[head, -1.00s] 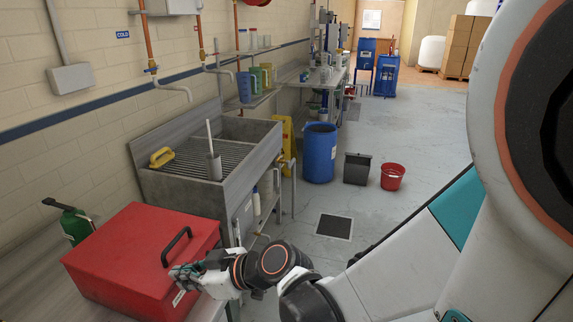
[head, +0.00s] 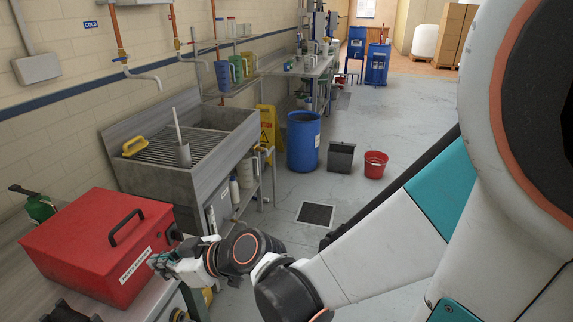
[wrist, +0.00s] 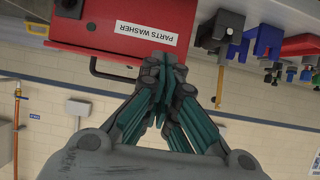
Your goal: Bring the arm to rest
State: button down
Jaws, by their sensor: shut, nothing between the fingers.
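My gripper (head: 160,262) is at the lower left in the head view, at the front right side of a red parts washer box (head: 100,250). In the wrist view my gripper (wrist: 163,75) has its teal fingers together, with nothing between them. Its tips are close to the red box (wrist: 100,30) just beside the "PARTS WASHER" label (wrist: 146,33); I cannot tell whether they touch it. My arm reaches across from the right side of the head view.
The red box sits on a metal bench (head: 150,303). Behind it is a grey sink (head: 190,165) with a yellow brush (head: 133,146). A blue barrel (head: 303,142), a grey bin (head: 340,158) and a red bucket (head: 375,164) stand on the floor. Open floor lies beyond.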

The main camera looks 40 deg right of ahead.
jog(key=s+d+r+m+g+h, duration=0.3)
jog(key=s+d+m+h, duration=0.3)
jog(key=s+d, duration=0.3)
jog(key=s, duration=0.3)
jog(key=shift+d+r+m+g+h, duration=0.3)
jog(key=shift+r+h, duration=0.1)
jog(key=shift+s, duration=0.1)
dwell(0.4)
